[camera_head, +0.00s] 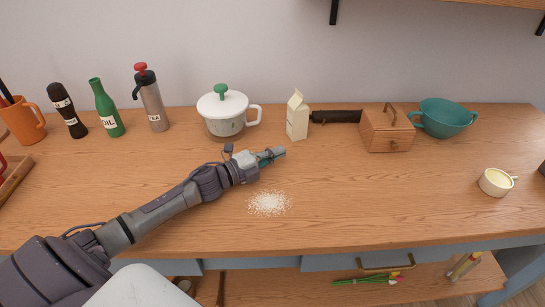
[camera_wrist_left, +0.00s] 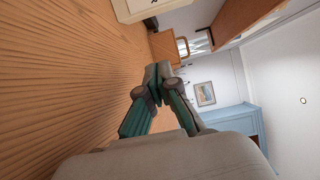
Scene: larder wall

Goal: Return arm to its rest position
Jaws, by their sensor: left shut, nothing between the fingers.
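My left arm reaches in from the lower left over the wooden counter (camera_head: 400,215). My left gripper (camera_head: 280,152) is shut and empty, above the counter behind a patch of white grains (camera_head: 269,203). In the left wrist view its fingertips (camera_wrist_left: 158,72) meet with nothing between them. My right gripper shows in neither view.
Behind the gripper stand a white lidded pot (camera_head: 222,110) and a milk carton (camera_head: 297,117). Bottles (camera_head: 107,108) stand back left. A wooden box (camera_head: 387,130), teal bowl (camera_head: 446,118) and small cup (camera_head: 495,182) are to the right. The counter's front right is clear.

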